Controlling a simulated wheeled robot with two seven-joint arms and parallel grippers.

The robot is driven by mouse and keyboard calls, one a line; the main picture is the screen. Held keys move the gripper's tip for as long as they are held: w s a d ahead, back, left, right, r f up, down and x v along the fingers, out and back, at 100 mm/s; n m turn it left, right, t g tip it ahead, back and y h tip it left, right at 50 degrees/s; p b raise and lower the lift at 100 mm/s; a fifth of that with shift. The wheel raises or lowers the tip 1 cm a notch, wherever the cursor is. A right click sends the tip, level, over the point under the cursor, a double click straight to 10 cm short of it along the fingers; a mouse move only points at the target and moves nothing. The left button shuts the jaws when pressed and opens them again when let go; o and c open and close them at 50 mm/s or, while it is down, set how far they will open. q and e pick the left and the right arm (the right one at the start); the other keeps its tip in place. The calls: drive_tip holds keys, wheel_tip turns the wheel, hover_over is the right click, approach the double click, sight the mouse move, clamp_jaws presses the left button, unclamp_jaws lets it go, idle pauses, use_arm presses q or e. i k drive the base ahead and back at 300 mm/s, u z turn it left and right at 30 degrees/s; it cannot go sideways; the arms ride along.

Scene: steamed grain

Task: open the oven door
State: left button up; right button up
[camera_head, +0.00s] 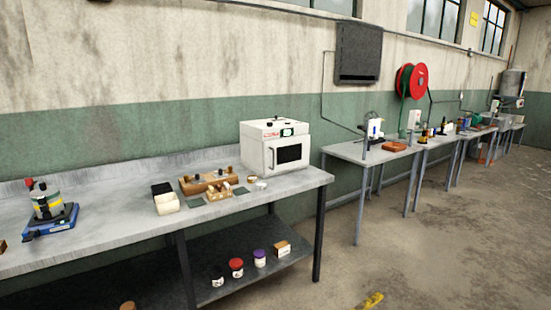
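The oven (275,146) is a white box standing on the far right part of the near grey table, against the wall. Its front door (288,154) has a dark window and a vertical handle (271,158) at the left side of the window. The door looks shut. A control panel with a small dark display sits above the door. Neither of my grippers shows in the head view.
The near table (120,226) carries wooden blocks (208,181), a pale box (166,202) and a blue device (50,219). Jars (236,267) stand on its lower shelf. Another table (358,153) stands to the right. Concrete floor (430,250) is largely clear at the front right.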

sight(288, 153)
drive_tip(key=z, duration=0.65)
drive_tip(key=i, duration=0.85)
drive_tip(key=z, duration=1)
drive_tip(key=i, duration=1.45)
drive_tip(key=u, duration=0.3)
drive_tip(key=i, duration=1.05)
drive_tip(key=u, duration=1.25)
drive_tip(key=i, duration=0.55)
drive_tip(key=u, duration=0.45)
